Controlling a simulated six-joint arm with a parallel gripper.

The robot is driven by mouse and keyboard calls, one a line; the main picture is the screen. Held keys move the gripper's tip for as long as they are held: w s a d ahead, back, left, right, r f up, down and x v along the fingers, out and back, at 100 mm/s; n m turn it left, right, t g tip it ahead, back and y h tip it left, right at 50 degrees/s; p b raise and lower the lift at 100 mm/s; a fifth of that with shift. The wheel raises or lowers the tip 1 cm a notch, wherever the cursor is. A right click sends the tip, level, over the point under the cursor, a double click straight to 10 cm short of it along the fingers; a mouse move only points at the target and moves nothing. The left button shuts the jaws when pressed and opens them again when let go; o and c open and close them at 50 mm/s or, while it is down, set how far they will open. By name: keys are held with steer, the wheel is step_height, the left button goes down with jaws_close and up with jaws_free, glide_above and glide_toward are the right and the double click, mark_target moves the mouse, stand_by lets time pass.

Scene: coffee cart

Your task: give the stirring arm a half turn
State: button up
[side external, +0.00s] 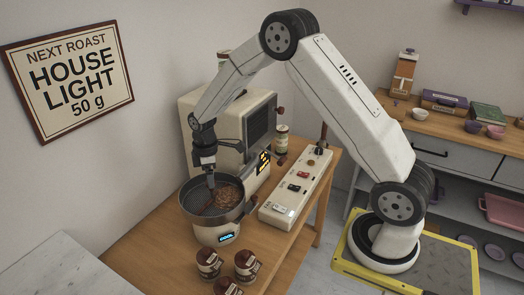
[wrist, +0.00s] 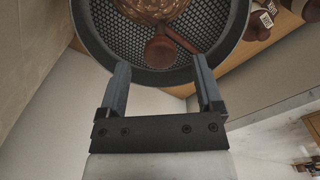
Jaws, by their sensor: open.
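The round cooling tray (side external: 184,209) has a dark rim and a mesh floor with brown beans (side external: 228,195) on it. It also fills the top of the wrist view (wrist: 101,40), with beans (wrist: 150,8) at the top edge. The stirring arm shows in the wrist view as a reddish-brown knob (wrist: 160,48) with a thin bar running off beside it. My gripper (side external: 211,183) points down into the tray. In the wrist view my gripper (wrist: 161,66) is open, with the knob between and just beyond its fingertips. Contact with the knob cannot be told.
The roaster body (side external: 228,120) stands behind the tray. A control panel (side external: 295,190) with switches lies to the right. Several brown jars (side external: 209,263) stand in front. A sign (side external: 68,80) reads "NEXT ROAST HOUSE LIGHT 50 g". The tray's display (side external: 227,238) reads what looks like "COOL".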

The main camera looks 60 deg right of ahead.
steer(key=shift+f, duration=1)
jaws_close()
